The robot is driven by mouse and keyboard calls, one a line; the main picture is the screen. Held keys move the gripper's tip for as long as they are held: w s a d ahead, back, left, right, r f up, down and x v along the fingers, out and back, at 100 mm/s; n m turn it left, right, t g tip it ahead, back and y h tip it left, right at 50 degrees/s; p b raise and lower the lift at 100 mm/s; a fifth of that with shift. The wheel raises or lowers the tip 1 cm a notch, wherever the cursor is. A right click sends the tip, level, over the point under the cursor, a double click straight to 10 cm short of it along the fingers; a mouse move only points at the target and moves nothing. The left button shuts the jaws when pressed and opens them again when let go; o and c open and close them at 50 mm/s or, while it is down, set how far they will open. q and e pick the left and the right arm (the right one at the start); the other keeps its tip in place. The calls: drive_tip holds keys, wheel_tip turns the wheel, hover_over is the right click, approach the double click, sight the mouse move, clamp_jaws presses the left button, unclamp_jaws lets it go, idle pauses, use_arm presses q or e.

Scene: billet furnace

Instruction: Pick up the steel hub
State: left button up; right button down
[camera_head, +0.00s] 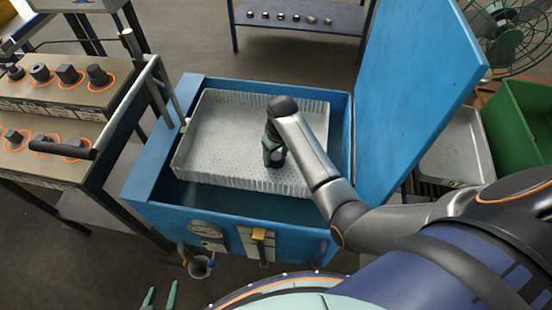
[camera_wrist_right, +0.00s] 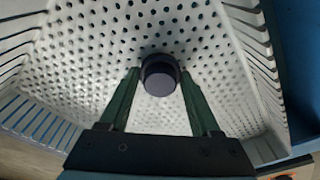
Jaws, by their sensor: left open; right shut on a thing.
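A dark, round steel hub (camera_wrist_right: 159,76) sits between the fingertips of my right gripper (camera_wrist_right: 160,84) in the right wrist view. The right gripper is shut on it. In the head view, the right gripper (camera_head: 273,154) points down inside the white perforated basket (camera_head: 215,123), with the dark hub (camera_head: 276,160) at its tips, low over or on the basket floor; I cannot tell if it touches. My left gripper (camera_head: 160,299) is open and empty at the bottom edge of the head view, over the floor.
The basket lies in a blue tank (camera_head: 160,170) with its lid (camera_head: 410,90) raised at the right. A tiered rack (camera_head: 60,100) at the left holds several dark parts in orange rings. A back table (camera_head: 300,25) holds small parts. A green bin (camera_head: 520,120) stands right.

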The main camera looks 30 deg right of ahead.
sight(276, 156)
drive_tip(key=shift+r, duration=0.1)
wheel_tip(276, 156, up, 10)
drive_tip(key=shift+w+f, duration=0.1)
drive_tip(key=shift+f, duration=0.05)
idle(0.4)
